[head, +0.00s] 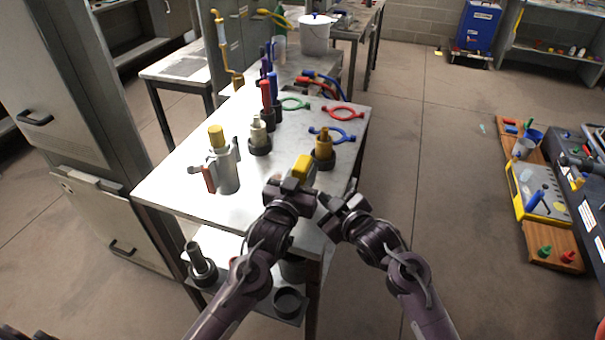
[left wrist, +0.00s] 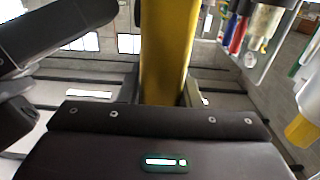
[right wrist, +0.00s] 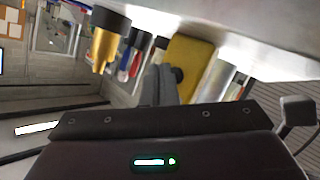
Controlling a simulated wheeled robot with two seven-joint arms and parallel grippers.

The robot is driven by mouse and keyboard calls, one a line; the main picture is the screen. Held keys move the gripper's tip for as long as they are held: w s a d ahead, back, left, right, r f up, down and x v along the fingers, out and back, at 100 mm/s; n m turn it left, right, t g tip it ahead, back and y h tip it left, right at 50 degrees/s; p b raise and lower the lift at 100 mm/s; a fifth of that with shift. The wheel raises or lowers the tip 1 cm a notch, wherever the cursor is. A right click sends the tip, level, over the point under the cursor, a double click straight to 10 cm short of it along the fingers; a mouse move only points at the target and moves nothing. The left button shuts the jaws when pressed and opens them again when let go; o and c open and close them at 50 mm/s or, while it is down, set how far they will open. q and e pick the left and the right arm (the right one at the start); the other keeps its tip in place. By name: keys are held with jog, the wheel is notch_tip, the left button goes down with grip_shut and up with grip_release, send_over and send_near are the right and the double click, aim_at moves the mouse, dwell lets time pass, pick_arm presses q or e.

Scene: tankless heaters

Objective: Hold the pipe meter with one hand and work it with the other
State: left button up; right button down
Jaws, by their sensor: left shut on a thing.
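The yellow pipe meter (head: 303,168) is held upright above the near right part of the metal table. My left gripper (head: 291,187) is shut on it from below, and its yellow body (left wrist: 168,50) rises from the palm in the left wrist view. My right gripper (head: 332,205) is close to the right of the left one, slightly lower. In the right wrist view the meter's yellow face (right wrist: 192,62) is just beyond a grey finger-like part. I cannot tell whether that part touches the meter, nor how far my right fingers are apart.
A lower shelf holds black parts. Clear floor lies right of the table.

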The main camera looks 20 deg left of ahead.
jog(key=shift+a, duration=0.15)
dwell(0.5)
jog(key=shift+a, duration=0.45)
dwell(0.4)
jog(key=shift+d, duration=0.6)
jog(key=d, duration=0.6)
jog(key=shift+s, duration=0.15)
dwell(0.3)
